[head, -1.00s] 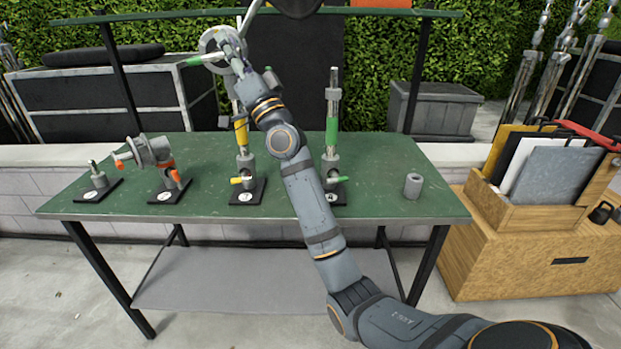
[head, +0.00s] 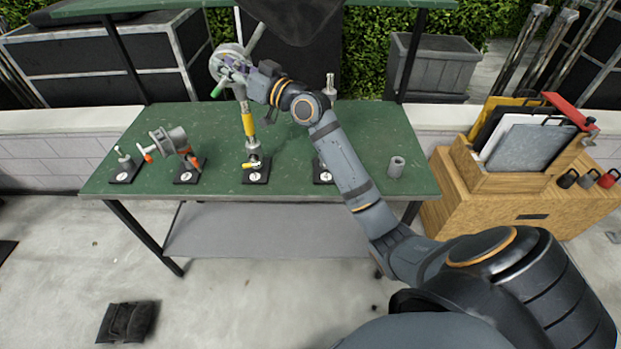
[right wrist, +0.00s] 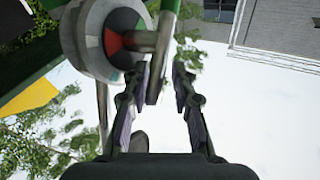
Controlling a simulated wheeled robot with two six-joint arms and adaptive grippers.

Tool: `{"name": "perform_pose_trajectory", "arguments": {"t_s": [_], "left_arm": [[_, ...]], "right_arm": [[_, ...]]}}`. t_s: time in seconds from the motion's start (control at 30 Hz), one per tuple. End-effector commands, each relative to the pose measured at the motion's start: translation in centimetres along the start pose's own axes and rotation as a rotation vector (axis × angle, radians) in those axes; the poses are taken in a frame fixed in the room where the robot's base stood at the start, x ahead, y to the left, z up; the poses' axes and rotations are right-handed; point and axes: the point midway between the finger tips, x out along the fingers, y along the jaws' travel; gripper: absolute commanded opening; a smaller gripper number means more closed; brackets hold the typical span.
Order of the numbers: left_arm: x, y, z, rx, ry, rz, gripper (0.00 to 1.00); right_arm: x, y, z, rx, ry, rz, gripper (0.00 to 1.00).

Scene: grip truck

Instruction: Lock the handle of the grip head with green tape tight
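The grip head (head: 222,62) is a grey round head on top of the yellow-taped stand (head: 248,122). Its handle has a green-taped end (head: 217,91) that points down and left in the head view. In the right wrist view the round head (right wrist: 108,35) with its red centre is at upper left, and a grey handle bar (right wrist: 158,65) runs between my fingers. My right gripper (head: 238,72), also in the right wrist view (right wrist: 168,78), is open around the bar. The bar lies nearer the left finger, with a gap at the right. My left gripper is not in view.
On the green table (head: 290,130) are another grip head with orange tape (head: 172,142), a small stand (head: 124,160) and a grey cylinder (head: 396,167). Another stand (head: 330,88) is partly hidden behind my right arm. A wooden cabinet (head: 480,205) stands right.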

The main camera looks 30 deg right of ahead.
Motion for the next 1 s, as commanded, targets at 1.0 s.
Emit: {"name": "perform_pose_trajectory", "arguments": {"t_s": [1.0], "left_arm": [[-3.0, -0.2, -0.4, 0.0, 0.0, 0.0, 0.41]], "right_arm": [[-9.3, -0.6, -1.6, -0.123, -0.178, 0.033, 0.23]]}}
